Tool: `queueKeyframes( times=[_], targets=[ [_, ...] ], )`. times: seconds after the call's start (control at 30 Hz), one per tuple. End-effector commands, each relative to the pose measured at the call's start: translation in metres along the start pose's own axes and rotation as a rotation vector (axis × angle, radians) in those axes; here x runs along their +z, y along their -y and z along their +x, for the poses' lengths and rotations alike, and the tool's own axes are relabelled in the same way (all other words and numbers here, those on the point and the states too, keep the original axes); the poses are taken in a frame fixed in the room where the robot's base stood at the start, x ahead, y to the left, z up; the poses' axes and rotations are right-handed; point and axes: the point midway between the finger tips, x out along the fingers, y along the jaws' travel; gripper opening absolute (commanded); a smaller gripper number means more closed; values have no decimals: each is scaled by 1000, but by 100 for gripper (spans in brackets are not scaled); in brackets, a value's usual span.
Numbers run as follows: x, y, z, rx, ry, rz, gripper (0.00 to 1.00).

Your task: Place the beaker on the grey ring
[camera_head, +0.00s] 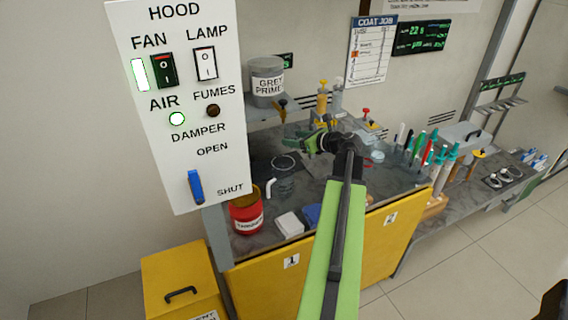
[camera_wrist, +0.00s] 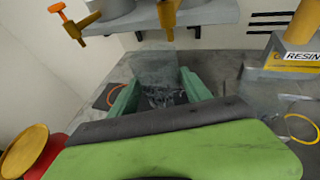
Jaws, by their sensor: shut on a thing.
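My gripper (camera_wrist: 152,88) shows in the wrist view with its two green jaws apart, on either side of a clear, see-through beaker (camera_wrist: 158,70). The beaker looks upright, and its outline is faint. In the head view my gripper (camera_head: 308,144) is over the grey bench, pointing left. A clear glass outline with a dark rim shows just left of it; I cannot tell whether this is the held beaker. I cannot make out the grey ring for certain in either view. Whether the beaker touches the bench is unclear.
An orange ring (camera_wrist: 109,95) lies left of the jaws and a yellow ring (camera_wrist: 300,128) lies right. A red can (camera_head: 246,214) stands at the bench's front left. A shelf with taps (camera_wrist: 168,14) hangs close behind. Bottles and upright tools stand to the right.

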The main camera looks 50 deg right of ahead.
Motion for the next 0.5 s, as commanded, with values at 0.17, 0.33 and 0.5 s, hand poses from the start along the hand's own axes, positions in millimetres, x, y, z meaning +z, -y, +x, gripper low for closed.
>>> queueKeyframes(
  times=[0.17, 0.33, 0.5],
  targets=[
    [-46, 0, 16, 0, 0, 0, 17],
    [-75, 0, 27, 1, 0, 0, 17],
    [-101, 0, 36, 1, 0, 0, 17]
  ],
)
